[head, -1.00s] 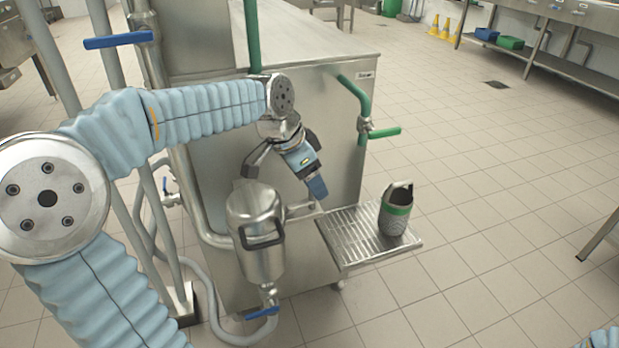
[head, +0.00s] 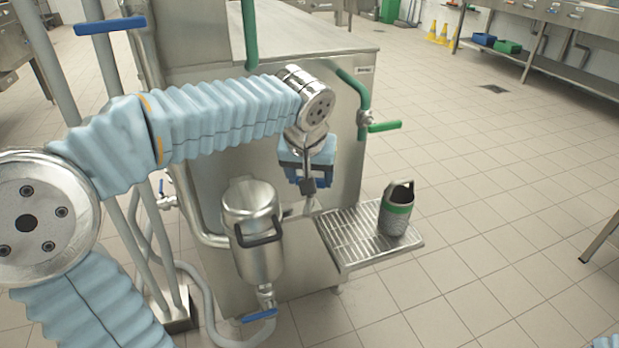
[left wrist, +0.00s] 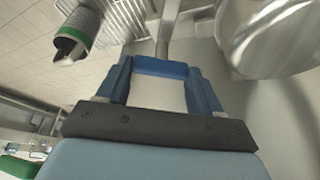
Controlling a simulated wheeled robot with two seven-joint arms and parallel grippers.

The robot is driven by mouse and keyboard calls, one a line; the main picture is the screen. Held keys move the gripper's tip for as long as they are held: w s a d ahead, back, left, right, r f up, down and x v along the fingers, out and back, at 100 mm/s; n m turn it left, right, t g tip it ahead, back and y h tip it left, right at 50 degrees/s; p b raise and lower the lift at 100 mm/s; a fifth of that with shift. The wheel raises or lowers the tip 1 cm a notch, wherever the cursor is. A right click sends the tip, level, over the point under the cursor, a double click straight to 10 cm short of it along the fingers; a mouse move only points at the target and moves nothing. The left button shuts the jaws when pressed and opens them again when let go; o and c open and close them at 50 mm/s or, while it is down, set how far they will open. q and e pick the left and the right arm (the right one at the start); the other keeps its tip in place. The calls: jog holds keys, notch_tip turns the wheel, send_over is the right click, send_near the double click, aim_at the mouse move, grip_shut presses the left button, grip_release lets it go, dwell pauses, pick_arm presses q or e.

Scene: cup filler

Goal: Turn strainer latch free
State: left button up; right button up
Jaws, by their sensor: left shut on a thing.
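The strainer housing is, as far as I can tell, the steel canister (head: 262,262) with a black handle, beside the steel cabinet. It also shows at the upper right of the left wrist view (left wrist: 278,40). My left gripper (head: 308,186) is to the right of the canister's top, above the grated tray's left end. In the left wrist view its two blue fingers (left wrist: 158,82) close on a blue bar (left wrist: 160,67) with a steel stem, apparently the strainer latch. The head view mostly hides that bar behind the gripper. My right gripper is out of view.
A grated drip tray (head: 343,250) carries a grey cup with a green band (head: 396,212). A green-handled valve (head: 384,127) is on the cabinet's right side. A blue-handled valve (head: 260,314) hangs below the canister.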

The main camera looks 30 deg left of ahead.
pick_arm(q)
jog(key=n+y, duration=0.1)
jog(key=n, duration=0.2)
jog(key=shift+d+g+b, duration=0.15)
jog(key=shift+g+b, duration=0.25)
jog(key=shift+w+n+g+y, duration=0.1)
jog(key=shift+n+g+y, duration=0.25)
jog(key=shift+n, duration=1.05)
jog(key=o, duration=1.1)
jog(key=shift+c, duration=0.2)
jog(key=p+v, duration=0.1)
jog(key=v, duration=1.3)
jog(key=shift+p, duration=0.4)
